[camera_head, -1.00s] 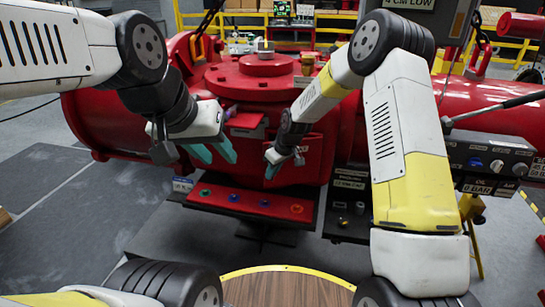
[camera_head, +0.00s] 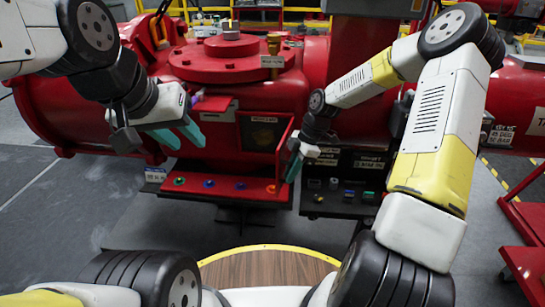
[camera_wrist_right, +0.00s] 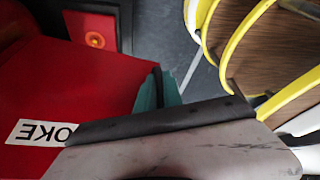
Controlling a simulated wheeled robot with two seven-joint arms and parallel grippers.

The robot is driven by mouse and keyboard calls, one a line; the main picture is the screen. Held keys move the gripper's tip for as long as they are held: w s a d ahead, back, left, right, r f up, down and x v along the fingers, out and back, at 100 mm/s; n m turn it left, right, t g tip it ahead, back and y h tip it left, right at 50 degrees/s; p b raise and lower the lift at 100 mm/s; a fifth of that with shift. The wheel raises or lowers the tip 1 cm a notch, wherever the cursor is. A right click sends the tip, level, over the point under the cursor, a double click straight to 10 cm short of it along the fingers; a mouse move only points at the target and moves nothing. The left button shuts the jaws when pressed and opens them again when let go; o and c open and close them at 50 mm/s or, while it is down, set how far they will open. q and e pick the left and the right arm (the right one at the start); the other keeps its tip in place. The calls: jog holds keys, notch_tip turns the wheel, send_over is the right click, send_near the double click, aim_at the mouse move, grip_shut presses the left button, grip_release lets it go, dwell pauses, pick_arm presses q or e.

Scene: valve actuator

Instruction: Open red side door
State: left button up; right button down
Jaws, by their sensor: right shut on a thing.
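The red side door (camera_head: 286,148) on the red actuator body (camera_head: 235,65) stands swung outward, hinged at its right side. Behind it a dark compartment (camera_head: 263,132) shows. My right gripper (camera_head: 292,169) is shut on the door's free edge. In the right wrist view the door (camera_wrist_right: 75,85) fills the left side with a partly cut-off label, and the gripper's teal fingers (camera_wrist_right: 157,92) are at its edge. My left gripper (camera_head: 182,134) is open and empty, in front of the body to the left of the opening.
A red ledge (camera_head: 220,192) with several coloured buttons lies below the opening. A black control box (camera_head: 345,185) with knobs stands to its right. A round wooden top with a yellow rim (camera_head: 265,280) is in front. Red equipment (camera_head: 525,230) stands at far right.

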jog(key=d+n+g, duration=0.1)
jog(key=d+n, duration=0.1)
jog(key=d, duration=0.5)
jog(key=shift+d+n+h, duration=0.3)
jog(key=shift+n, duration=0.1)
jog(key=shift+w, duration=0.1)
jog(key=c, duration=1.8)
grip_release()
jog(key=shift+f, duration=0.1)
jog(key=shift+o, duration=0.2)
jog(key=v, duration=0.8)
